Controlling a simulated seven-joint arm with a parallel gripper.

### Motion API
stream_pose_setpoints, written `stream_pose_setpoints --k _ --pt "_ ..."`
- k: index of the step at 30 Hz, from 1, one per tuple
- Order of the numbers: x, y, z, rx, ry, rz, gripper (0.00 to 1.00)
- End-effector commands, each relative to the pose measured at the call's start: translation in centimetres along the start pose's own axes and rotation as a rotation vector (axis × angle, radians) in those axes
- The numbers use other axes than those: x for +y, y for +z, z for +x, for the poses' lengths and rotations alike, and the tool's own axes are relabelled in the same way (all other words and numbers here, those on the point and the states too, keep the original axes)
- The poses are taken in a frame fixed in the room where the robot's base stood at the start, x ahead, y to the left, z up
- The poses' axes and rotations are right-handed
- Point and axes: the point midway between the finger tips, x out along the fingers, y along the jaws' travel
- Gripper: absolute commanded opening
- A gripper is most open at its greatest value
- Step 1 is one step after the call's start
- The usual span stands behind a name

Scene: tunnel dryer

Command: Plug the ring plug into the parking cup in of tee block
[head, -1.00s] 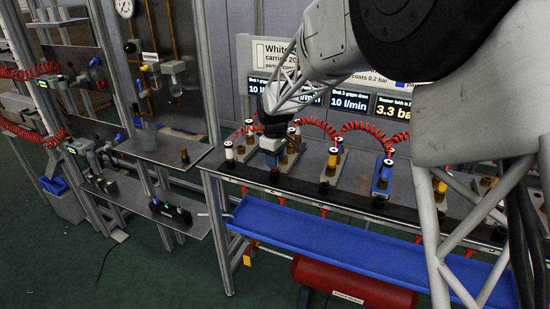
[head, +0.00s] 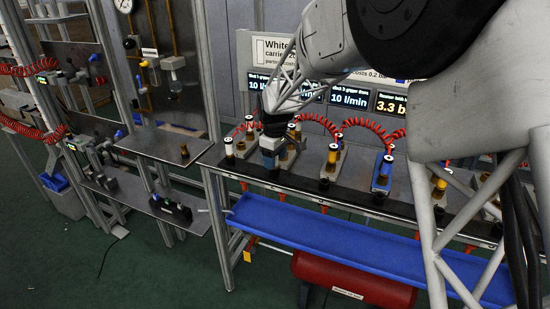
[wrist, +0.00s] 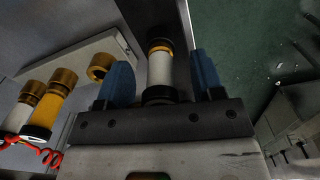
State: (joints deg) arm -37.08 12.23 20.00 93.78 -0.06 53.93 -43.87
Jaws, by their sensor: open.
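My gripper (head: 270,155) is over the front left part of the bench, its blue fingers apart. In the wrist view, my gripper (wrist: 160,80) has a white-bodied plug (wrist: 159,68) with a yellow-and-black end between its fingers, with a gap on each side. This plug is hidden by the gripper in the head view. To its left in the wrist view is a pale tee block (wrist: 85,58) with a brass cup (wrist: 100,66) that looks empty. A yellow plug (wrist: 45,112) and a white plug (wrist: 20,112) stand beside it in brass fittings. I cannot tell which is the ring plug.
More blocks with plugs and red coiled hoses (head: 365,122) stand along the bench to the right. A blue tray (head: 320,243) runs below the front edge, above a red tank (head: 350,288). A shelf (head: 165,145) stands at left.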

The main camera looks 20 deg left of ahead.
Motion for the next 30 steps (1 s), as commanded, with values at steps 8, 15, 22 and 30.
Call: stream_pose_setpoints --k 8,15,22,30 --pt "0.0 0.0 -0.5 0.000 0.000 0.000 0.61" --pt "0.0 0.0 -2.6 0.001 0.001 0.000 0.61" --pt "0.0 0.0 -5.6 0.001 0.001 0.000 0.61" --pt "0.0 0.0 -7.7 0.000 0.000 0.000 0.61"
